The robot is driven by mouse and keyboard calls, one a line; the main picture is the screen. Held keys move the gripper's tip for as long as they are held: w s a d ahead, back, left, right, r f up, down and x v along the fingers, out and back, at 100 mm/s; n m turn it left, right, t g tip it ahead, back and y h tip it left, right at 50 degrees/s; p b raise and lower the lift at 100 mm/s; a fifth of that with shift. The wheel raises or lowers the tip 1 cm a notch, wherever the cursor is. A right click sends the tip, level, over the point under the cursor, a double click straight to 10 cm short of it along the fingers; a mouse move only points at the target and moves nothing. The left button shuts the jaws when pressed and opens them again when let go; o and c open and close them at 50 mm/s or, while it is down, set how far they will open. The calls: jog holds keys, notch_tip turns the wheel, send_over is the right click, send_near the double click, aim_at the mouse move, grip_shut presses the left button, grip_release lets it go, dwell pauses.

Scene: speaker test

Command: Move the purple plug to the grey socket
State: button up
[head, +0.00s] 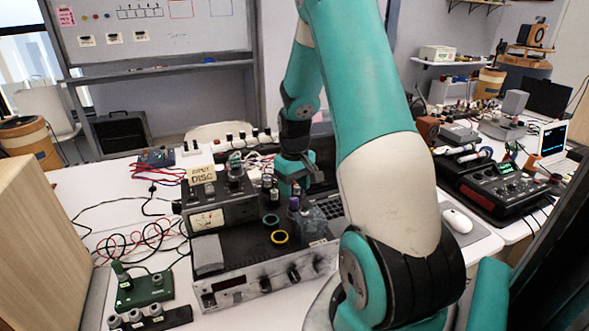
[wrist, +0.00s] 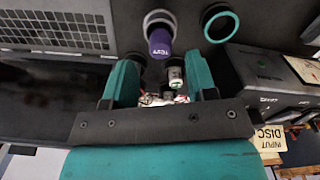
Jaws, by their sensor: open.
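The purple plug (wrist: 160,43) has white lettering and shows just beyond my fingertips in the wrist view. In the head view the purple plug (head: 294,205) stands on the black top of the device, below my gripper. A pale grey ring (wrist: 158,15) shows at the plug's far end; I cannot tell whether it is the grey socket or part of the plug. My gripper (wrist: 160,62) is open, with its two teal fingers apart and nothing gripped. In the head view my gripper (head: 297,184) is above the device, partly behind my arm.
A green-and-white plug (wrist: 175,76) shows between my fingers. Loose cables (head: 130,238) cover the table's left side.

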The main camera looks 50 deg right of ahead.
aim_at(294, 200)
notch_tip(294, 200, up, 8)
jog(key=a+r+n+t+y, duration=0.1)
jog(key=a+r+n, duration=0.15)
jog(key=a, duration=0.75)
jog(key=a+r+n+y, duration=0.1)
jog(key=a+r+n, duration=0.15)
jog(key=a, duration=0.85)
jog(key=s+a+r+n+y, duration=0.1)
jog(key=s+a+r+n, duration=0.1)
jog(key=s+a, duration=0.5)
jog(key=s+a+r+n+g+y, duration=0.1)
jog(key=s+a+r+n, duration=0.1)
jog(key=s+a, duration=0.6)
jog(key=shift+a+n+b, duration=0.3)
jog(key=shift+a, duration=0.95)
jog(key=shift+s, duration=0.1)
